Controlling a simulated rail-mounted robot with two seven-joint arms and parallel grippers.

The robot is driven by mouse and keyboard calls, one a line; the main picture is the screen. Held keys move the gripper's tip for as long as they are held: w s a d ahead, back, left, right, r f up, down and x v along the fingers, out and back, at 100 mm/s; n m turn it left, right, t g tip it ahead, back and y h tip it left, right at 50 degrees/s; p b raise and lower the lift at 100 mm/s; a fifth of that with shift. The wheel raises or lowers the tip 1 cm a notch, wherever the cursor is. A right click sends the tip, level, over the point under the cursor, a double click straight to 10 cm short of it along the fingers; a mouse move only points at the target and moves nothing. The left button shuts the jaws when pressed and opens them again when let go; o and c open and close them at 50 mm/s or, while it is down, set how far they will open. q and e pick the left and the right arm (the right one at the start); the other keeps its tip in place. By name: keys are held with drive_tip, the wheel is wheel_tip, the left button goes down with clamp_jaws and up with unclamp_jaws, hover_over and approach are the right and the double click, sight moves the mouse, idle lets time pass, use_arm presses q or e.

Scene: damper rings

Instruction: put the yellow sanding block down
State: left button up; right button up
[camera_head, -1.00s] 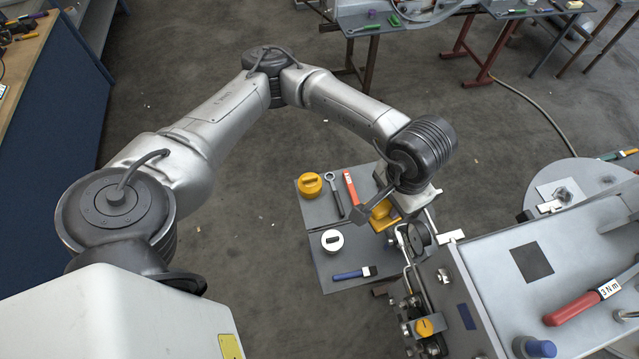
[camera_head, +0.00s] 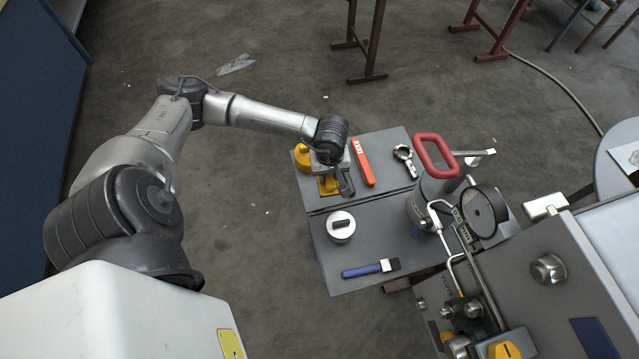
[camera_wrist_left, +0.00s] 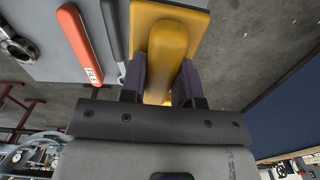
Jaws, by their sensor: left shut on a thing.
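The yellow sanding block (camera_head: 327,186) is at the left part of the grey bench top (camera_head: 330,255), in front of a round yellow knob-like piece (camera_head: 302,157). My left gripper (camera_head: 329,170) is shut on the block from above. In the left wrist view, the block (camera_wrist_left: 172,42) has a flat plate with a rounded grip, and the two dark fingers (camera_wrist_left: 160,78) sit on either side of that grip. I cannot tell whether the block touches the bench top. My right gripper is not in view.
A grey-handled tool (camera_wrist_left: 113,30) lies close beside the block, then a red-orange tool (camera_head: 361,162) and a metal ring-ended part (camera_head: 405,155). A silver knobbed weight (camera_head: 341,227) and a blue-handled brush (camera_head: 370,269) lie nearer. A fixture with a red handle (camera_head: 436,155) stands right.

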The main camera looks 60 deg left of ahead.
use_arm(q)
drive_tip(key=shift+n, duration=0.6)
drive_tip(key=a+f+b, duration=0.1)
drive_tip(key=f, duration=0.1)
drive_tip(key=s+a+f, duration=0.1)
drive_tip(key=a+f, duration=0.1)
drive_tip(key=shift+s+f+b, duration=0.15)
drive_tip(key=shift+f+b, duration=0.15)
drive_tip(key=shift+b, duration=0.1)
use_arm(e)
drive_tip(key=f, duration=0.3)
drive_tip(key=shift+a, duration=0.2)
use_arm(q)
drive_tip(key=shift+f+b, duration=0.6)
drive_tip(key=shift+b, duration=0.15)
wheel_tip(320, 180, down, 3)
drive_tip(key=b, duration=0.2)
drive_tip(key=shift+b, duration=0.3)
drive_tip(key=shift+f+b, duration=0.45)
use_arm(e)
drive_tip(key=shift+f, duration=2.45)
use_arm(q)
drive_tip(key=shift+f, duration=0.15)
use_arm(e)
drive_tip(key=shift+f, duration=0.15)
